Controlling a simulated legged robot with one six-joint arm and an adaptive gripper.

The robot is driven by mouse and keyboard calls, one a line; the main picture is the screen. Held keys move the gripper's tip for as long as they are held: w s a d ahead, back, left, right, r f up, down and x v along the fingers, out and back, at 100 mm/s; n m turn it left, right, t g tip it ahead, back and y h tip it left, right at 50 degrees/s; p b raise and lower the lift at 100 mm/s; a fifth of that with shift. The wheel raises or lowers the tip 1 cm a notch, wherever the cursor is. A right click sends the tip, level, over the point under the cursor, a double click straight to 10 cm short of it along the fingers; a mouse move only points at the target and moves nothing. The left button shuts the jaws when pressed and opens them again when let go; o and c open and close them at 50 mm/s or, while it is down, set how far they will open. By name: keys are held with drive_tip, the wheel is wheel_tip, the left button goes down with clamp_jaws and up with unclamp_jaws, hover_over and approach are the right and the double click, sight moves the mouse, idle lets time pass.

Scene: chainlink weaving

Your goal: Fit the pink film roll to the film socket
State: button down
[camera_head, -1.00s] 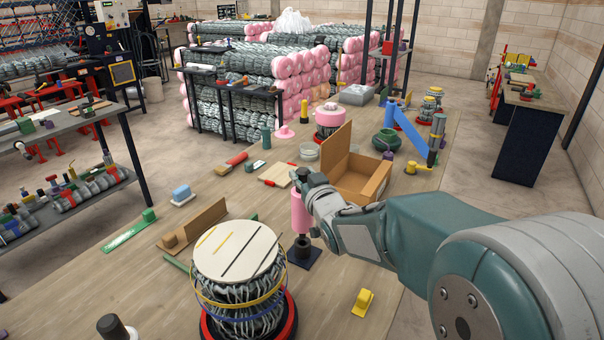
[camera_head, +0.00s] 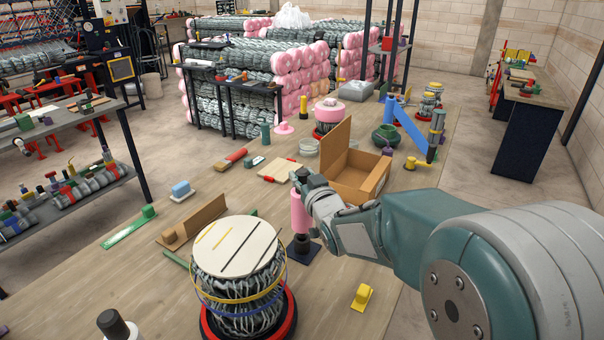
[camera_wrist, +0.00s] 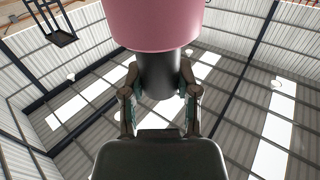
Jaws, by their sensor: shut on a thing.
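The pink film roll (camera_head: 300,212) hangs upright below my gripper (camera_head: 300,180) in the head view. In the wrist view its pink body (camera_wrist: 155,22) fills the top, and my gripper (camera_wrist: 160,85) is shut on its dark core end (camera_wrist: 158,75). The film socket, a dark post on a square base (camera_head: 302,256), stands on the bench directly under the roll. The roll's lower end is at the top of the socket post; I cannot tell whether it has entered. The socket does not show in the wrist view.
A large wire-mesh coil with a pale lid (camera_head: 238,247) stands close to the left of the socket. An open cardboard box (camera_head: 362,178) is behind my gripper. A yellow block (camera_head: 362,296) lies at the front right. The bench between has some free room.

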drive_tip(key=shift+f, duration=2.05)
drive_tip(key=shift+c, duration=1.3)
unclamp_jaws()
drive_tip(key=v, duration=1.2)
drive_tip(key=shift+f, duration=0.1)
